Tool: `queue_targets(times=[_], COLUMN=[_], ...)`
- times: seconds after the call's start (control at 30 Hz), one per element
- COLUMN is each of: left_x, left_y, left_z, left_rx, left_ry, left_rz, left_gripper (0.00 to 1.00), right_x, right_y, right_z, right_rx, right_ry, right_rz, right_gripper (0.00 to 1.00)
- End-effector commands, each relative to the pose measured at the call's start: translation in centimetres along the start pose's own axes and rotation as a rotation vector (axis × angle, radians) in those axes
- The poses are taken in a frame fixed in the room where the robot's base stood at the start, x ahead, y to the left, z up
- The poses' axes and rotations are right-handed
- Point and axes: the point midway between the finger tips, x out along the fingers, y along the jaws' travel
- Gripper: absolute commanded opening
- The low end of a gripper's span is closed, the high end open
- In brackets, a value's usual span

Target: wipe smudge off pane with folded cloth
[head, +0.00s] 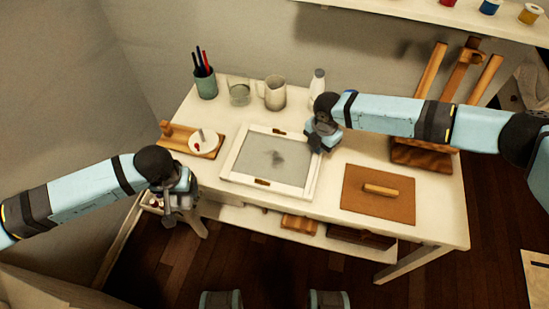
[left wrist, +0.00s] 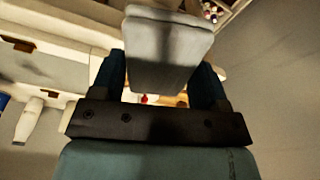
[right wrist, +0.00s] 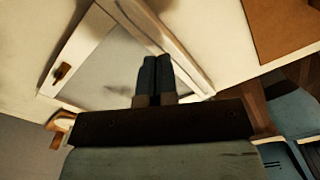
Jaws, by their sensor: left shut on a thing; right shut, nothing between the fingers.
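The pane (head: 246,150) lies flat on the table in a white frame, with small wooden pieces on its near and far sides. A dark grey smudge (head: 277,158) shows right of its middle. My left gripper (head: 173,200) is off the table's left front edge, shut on the grey folded cloth, which fills its fingers in the left wrist view (left wrist: 165,50). My right gripper (head: 317,149) is shut and empty at the frame's right edge. Its closed fingers (right wrist: 157,60) point at the frame in the right wrist view; I cannot tell whether they touch it.
A wooden board with a white round piece (head: 203,142) lies left of the pane. A pen cup (head: 205,83), a glass (head: 239,93), a pitcher (head: 274,93) and a white bottle (head: 317,83) stand behind. A brown board (head: 369,205) with a wooden handle lies right.

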Motion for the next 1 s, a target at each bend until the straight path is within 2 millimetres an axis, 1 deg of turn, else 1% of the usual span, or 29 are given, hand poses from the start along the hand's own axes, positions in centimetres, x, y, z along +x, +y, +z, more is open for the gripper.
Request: queue_targets(times=[0.23, 1.0], left_x=[0.1, 0.9], left_y=[0.0, 0.0], left_z=[0.0, 0.1], left_rx=[0.000, 0.000], left_ry=[0.000, 0.000], left_rz=[0.000, 0.000], left_gripper=[0.49, 0.49], right_x=[0.2, 1.8], right_y=[0.0, 0.0], right_z=[0.0, 0.0], right_rx=[0.000, 0.000], right_ry=[0.000, 0.001], right_rz=[0.000, 0.000], right_gripper=[0.00, 0.00])
